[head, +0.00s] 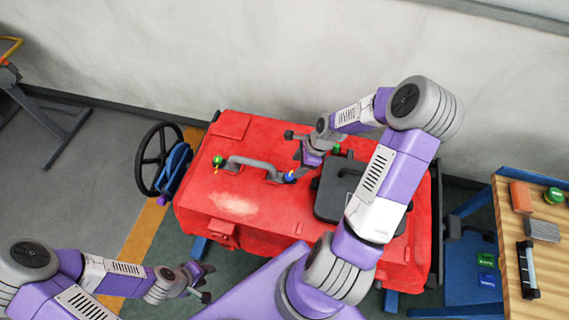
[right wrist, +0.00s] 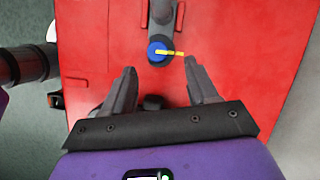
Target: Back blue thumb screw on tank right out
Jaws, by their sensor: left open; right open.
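The red tank (head: 262,215) stands against the wall in the head view. The blue thumb screw (head: 289,177) is on its top, at the right end of a grey handle (head: 250,164). In the right wrist view the blue screw (right wrist: 155,54) has a yellow pointer (right wrist: 172,53) sticking out to the right. My right gripper (head: 294,150) is open and empty over the tank top. In its wrist view the screw appears just beyond the two fingertips (right wrist: 160,67), roughly centred between them, not gripped. My left gripper (head: 208,282) is open and empty, in front of the tank.
A green thumb screw (head: 217,160) is at the handle's left end, another green knob (head: 336,149) near my right arm. A black lid (head: 335,190) lies on the tank's right part. A black handwheel (head: 158,158) stands left. A wooden-topped bench (head: 548,270) stands right.

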